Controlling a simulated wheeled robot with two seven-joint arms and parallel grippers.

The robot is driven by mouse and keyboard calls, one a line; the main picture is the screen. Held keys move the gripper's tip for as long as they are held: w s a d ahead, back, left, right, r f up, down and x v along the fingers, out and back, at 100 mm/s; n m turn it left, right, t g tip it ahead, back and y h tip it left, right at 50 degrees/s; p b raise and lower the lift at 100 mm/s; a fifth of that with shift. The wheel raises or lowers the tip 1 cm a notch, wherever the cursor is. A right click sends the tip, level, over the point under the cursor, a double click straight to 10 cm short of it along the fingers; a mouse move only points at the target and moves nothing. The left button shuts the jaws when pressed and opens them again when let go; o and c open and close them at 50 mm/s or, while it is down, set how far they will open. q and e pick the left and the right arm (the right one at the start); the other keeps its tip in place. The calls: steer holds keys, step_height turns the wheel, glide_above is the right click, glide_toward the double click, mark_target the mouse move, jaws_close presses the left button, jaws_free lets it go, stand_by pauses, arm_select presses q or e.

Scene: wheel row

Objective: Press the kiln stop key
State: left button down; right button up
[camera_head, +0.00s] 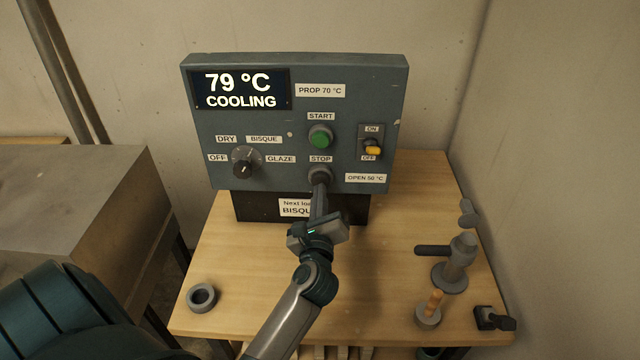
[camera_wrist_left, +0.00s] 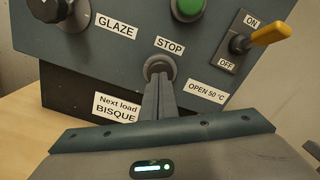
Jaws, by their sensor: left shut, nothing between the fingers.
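The kiln control panel (camera_head: 210,122) stands at the back of the wooden table. Its stop key (camera_head: 319,173) is a dark round button under the STOP label, and it also shows in the left wrist view (camera_wrist_left: 159,64). My left gripper (camera_head: 319,186) is shut and empty, with its fingertips right at the stop key. They cover the key's lower part, so I cannot tell whether they touch it or whether it is pushed in. The display (camera_head: 240,90) reads 79 °C COOLING. My right gripper is not in view.
Above the stop key is the green start button (camera_head: 320,136). A yellow-tipped switch (camera_head: 372,149) is to the right and a dial (camera_head: 245,162) to the left. A grey ring (camera_head: 202,297) and several tools stand on the table (camera_head: 235,265). A "Next load BISQUE" card (camera_wrist_left: 117,107) is below the panel.

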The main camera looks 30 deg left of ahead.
arm_select(q)
steer(key=v, duration=0.5)
stand_by(0.7)
stand_by(0.4)
